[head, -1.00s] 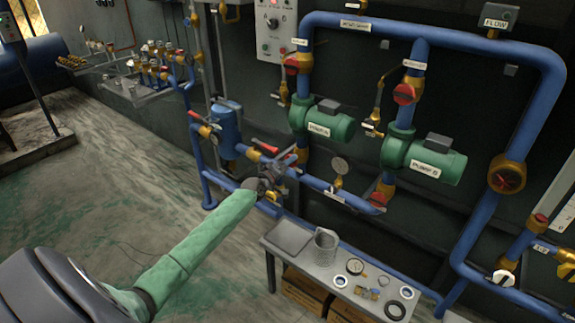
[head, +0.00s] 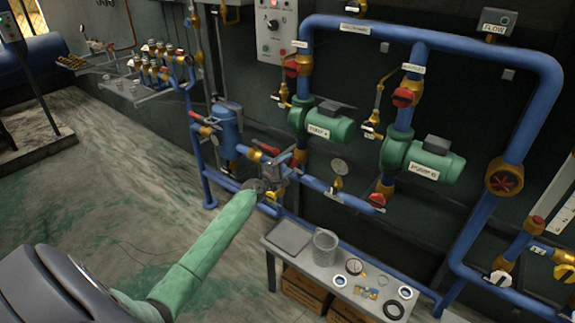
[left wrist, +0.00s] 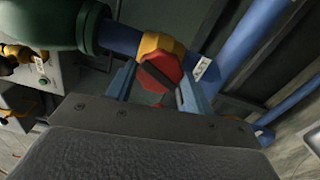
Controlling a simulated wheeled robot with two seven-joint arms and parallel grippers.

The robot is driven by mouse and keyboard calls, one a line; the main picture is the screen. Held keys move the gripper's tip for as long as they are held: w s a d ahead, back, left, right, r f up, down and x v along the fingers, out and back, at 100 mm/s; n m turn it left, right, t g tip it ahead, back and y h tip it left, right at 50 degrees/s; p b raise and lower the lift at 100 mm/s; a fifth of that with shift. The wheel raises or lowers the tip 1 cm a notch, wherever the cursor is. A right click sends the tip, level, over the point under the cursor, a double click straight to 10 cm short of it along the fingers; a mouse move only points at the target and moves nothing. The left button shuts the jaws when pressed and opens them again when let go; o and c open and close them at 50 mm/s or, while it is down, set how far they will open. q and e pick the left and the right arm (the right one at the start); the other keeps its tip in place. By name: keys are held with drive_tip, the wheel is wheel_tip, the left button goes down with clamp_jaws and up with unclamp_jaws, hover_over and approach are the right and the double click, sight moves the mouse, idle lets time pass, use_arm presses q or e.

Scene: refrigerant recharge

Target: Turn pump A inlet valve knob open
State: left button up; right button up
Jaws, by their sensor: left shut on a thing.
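The pump A inlet valve knob (left wrist: 160,72) is red and faceted, with a dark diagonal bar across its face. It sits on a brass valve body (left wrist: 153,43) in a blue pipe, below a green pump. My left gripper (left wrist: 155,88) has one finger on each side of the knob and is shut on it. In the head view my left gripper (head: 274,172) is at the brass valve (head: 299,158) below pump A (head: 322,125), and it mostly hides the knob. My right gripper is in neither view.
A red-handled valve (head: 268,150) is close to the left of my gripper, beside the blue strainer (head: 228,128). A pressure gauge (head: 339,166) and pump B (head: 425,162) are to the right. A small bench (head: 330,271) with parts stands below. The floor at left is clear.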

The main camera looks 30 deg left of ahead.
use_arm(q)
drive_tip(key=shift+r+n+p, duration=0.1)
drive_tip(key=shift+n+p, duration=0.35)
drive_tip(key=shift+n, duration=0.35)
drive_tip(key=n+p, duration=0.1)
drive_tip(key=n, duration=0.1)
drive_tip(key=shift+n, duration=0.3)
drive_tip(key=o, duration=1)
drive_tip(key=shift+a, duration=0.1)
drive_tip(key=shift+s, duration=0.15)
drive_tip(key=s, duration=0.6)
drive_tip(key=shift+s+a, duration=0.2)
drive_tip(key=shift+s, duration=0.15)
